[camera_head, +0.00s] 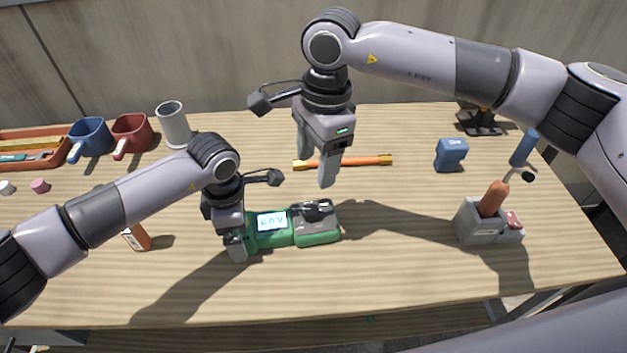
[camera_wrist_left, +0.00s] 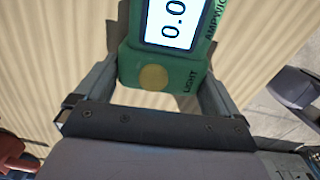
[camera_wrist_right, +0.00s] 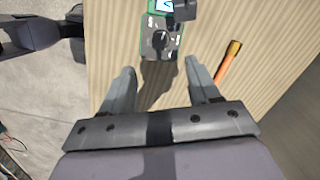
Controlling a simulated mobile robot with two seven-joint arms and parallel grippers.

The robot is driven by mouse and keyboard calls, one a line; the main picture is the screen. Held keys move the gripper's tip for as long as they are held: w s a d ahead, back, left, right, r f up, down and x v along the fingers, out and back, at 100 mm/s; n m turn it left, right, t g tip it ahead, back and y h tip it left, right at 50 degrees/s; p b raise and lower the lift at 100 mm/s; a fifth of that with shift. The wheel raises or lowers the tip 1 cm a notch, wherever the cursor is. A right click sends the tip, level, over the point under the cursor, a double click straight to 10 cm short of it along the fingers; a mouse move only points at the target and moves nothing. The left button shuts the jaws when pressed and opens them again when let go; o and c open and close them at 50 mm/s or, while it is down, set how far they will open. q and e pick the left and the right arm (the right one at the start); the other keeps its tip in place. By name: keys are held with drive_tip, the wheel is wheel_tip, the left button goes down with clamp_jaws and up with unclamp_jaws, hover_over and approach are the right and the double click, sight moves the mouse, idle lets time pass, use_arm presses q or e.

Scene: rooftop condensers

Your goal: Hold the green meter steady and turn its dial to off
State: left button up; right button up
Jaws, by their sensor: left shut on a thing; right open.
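The green meter (camera_head: 270,240) lies flat near the middle of the table, its lit screen (camera_head: 272,221) showing a reading. My left gripper (camera_head: 238,252) is shut on the meter's left end; in the left wrist view the fingers flank the meter (camera_wrist_left: 172,72) near a round yellow button. The black dial (camera_head: 316,208) sits on the grey panel at the meter's right end, and shows in the right wrist view (camera_wrist_right: 160,40). My right gripper (camera_head: 318,165) is open and empty, above and behind the meter, apart from the dial. Which mark the dial points at is too small to read.
An orange-handled stick (camera_head: 345,162) lies behind the meter. A grey holder (camera_head: 478,222) with an orange-handled tool stands at right, a blue device (camera_head: 451,154) behind it. Blue mug (camera_head: 90,138), red mug (camera_head: 131,136) and grey cup (camera_head: 173,124) stand back left. The front table is clear.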

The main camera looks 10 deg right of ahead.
sight(313, 208)
drive_tip(key=d+m+y, duration=0.3)
drive_tip(key=d+m, duration=0.1)
drive_tip(key=d, duration=0.1)
drive_tip(key=x, duration=1.2)
drive_tip(key=shift+w+a+f, duration=0.15)
drive_tip(key=shift+a, duration=0.3)
drive_tip(key=c, duration=1)
